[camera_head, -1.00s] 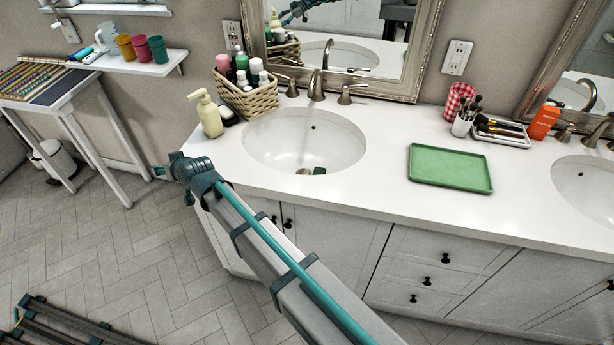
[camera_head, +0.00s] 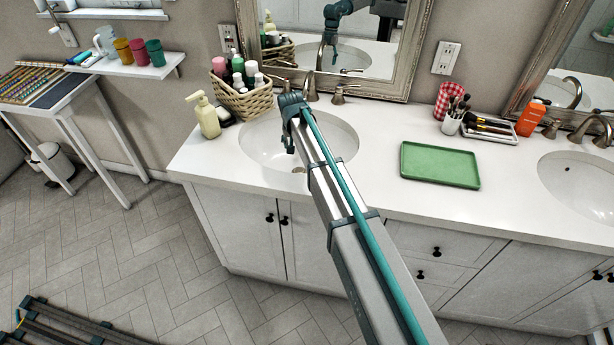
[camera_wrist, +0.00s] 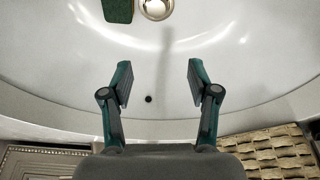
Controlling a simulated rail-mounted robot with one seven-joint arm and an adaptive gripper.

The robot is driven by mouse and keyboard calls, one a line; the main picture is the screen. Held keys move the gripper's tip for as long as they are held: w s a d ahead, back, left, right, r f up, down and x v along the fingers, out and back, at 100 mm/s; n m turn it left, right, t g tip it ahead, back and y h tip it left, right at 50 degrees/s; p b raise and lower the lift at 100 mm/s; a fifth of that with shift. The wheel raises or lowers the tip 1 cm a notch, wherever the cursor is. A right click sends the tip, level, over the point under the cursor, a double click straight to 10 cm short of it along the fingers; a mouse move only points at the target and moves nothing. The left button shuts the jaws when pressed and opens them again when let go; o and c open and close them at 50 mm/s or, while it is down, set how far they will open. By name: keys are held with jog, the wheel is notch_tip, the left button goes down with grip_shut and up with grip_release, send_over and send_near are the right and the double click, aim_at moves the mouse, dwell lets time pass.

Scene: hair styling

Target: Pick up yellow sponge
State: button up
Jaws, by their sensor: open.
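A sponge (camera_wrist: 118,10) with a dark green face and a thin yellowish edge lies in the sink basin beside the round metal drain (camera_wrist: 156,8), cut off by the top of the wrist view. My gripper (camera_wrist: 159,78) is open and empty, its fingers apart over the white basin (camera_wrist: 230,75), with the sponge beyond the left fingertip in that view. In the head view my gripper (camera_head: 289,143) hangs over the left sink (camera_head: 258,150). There my arm hides the sponge.
A wicker basket (camera_head: 245,101) of bottles and a soap dispenser (camera_head: 207,118) stand left of the sink. The faucet (camera_head: 311,88) rises behind it. A green tray (camera_head: 440,165), brush cup (camera_head: 451,122) and orange box (camera_head: 531,117) stand to the right. Counter between sink and tray is clear.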

jog(key=d+f, duration=0.2)
jog(key=f, duration=0.1)
jog(key=d+f+m+g+p, duration=0.1)
jog(key=d+f, duration=0.1)
jog(key=f, duration=0.1)
jog(key=s+d+f+m, duration=0.1)
jog(key=d+f, duration=0.1)
jog(key=f, duration=0.1)
jog(key=shift+d+g, duration=0.25)
jog(key=shift+g, duration=0.15)
jog(key=shift+w+d+f+p, duration=0.15)
jog(key=shift+f+p, duration=0.65)
jog(key=shift+f, duration=0.5)
jog(key=shift+w+a+f+p, duration=0.1)
jog(key=shift+f+p, duration=0.65)
jog(key=shift+f, duration=0.5)
jog(key=shift+c, duration=0.3)
jog(key=c, duration=0.4)
